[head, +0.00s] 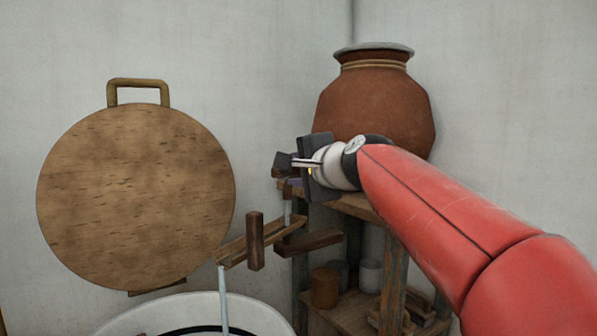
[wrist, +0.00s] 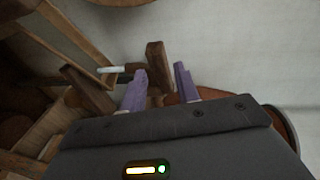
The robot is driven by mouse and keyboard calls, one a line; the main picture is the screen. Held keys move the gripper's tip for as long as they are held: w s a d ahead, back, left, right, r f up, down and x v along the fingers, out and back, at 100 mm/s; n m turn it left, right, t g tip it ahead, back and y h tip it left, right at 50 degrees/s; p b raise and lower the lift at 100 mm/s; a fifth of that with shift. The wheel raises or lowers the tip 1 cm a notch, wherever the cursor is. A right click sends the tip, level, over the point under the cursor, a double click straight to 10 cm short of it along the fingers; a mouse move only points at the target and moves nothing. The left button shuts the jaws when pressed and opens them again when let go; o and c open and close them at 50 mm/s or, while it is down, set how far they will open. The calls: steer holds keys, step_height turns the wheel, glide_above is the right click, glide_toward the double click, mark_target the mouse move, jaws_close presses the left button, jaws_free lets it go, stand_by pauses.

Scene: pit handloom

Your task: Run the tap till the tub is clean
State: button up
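The wooden tap (head: 262,243) juts out from beside the shelf, with an upright block-like handle (head: 255,240). A thin pale vertical streak (head: 222,290), which looks like running water, drops from its left end into the white tub (head: 270,316). Only the tub's back rim and a dark curved line inside show; how clean it is I cannot tell. My gripper (head: 288,170) is above and right of the tap. In the wrist view its purple fingers (wrist: 160,72) are apart and empty, with a wooden block (wrist: 158,62) beyond the gap; contact is not visible.
A large clay pot (head: 375,105) stands on the wooden shelf (head: 352,205) close behind my gripper. Small cups (head: 325,288) sit on the lower shelf. A round wooden board (head: 135,190) is at the left wall. Open space lies between board and pot.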

steer(key=p+x, duration=0.1)
steer(key=x, duration=0.6)
steer(key=shift+s+a+f, duration=0.1)
steer(key=shift+s, duration=0.05)
jaws_close()
